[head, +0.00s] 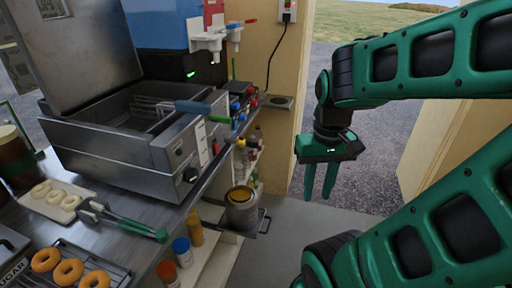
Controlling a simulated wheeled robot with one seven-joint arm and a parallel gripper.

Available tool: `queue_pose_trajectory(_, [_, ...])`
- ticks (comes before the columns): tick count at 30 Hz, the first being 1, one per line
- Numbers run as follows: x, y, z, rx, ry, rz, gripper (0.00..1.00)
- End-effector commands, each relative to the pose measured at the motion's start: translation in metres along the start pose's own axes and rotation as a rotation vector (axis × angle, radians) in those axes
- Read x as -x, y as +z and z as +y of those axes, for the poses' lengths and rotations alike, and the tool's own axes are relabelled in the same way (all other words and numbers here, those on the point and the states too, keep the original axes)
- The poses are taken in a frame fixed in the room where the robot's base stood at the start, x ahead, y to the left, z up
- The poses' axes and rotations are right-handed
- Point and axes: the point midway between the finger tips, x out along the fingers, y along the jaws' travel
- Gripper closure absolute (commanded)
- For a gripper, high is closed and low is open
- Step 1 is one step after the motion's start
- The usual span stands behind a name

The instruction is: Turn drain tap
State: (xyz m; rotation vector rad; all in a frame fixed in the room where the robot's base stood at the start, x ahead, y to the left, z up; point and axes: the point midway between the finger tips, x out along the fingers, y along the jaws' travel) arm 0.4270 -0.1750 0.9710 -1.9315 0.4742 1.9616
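The steel fryer (130,155) stands on the counter at left, with a basket in its open well. A small tap-like fitting with a yellow end (241,142) and dark body sticks out past the counter's right edge, beside the fryer. It looks like the drain tap, but it is small and I cannot tell its setting. A metal pot (241,206) with a yellowish rim stands below it. My gripper (319,197) hangs in free air to the right of the tap, clearly apart from it. Its two green fingers point down, spread with a gap, and hold nothing.
A green lever handle (219,119) and a blue-grey basket handle (193,107) project near the fryer's right corner. Tongs (125,222), a doughnut rack (75,268) and bottles (195,228) are at lower left. A wooden post (284,150) stands behind. The floor at lower middle is clear.

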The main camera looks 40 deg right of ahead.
Motion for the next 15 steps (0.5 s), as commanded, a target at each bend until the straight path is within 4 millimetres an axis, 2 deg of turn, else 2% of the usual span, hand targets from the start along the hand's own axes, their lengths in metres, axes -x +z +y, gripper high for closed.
queue_pose_trajectory(8, [-0.036, -0.050, -0.013, 0.271, -0.053, -0.070, 0.72])
queue_pose_trajectory(15, [-0.079, -0.089, -0.028, 0.515, -0.202, -0.089, 0.72])
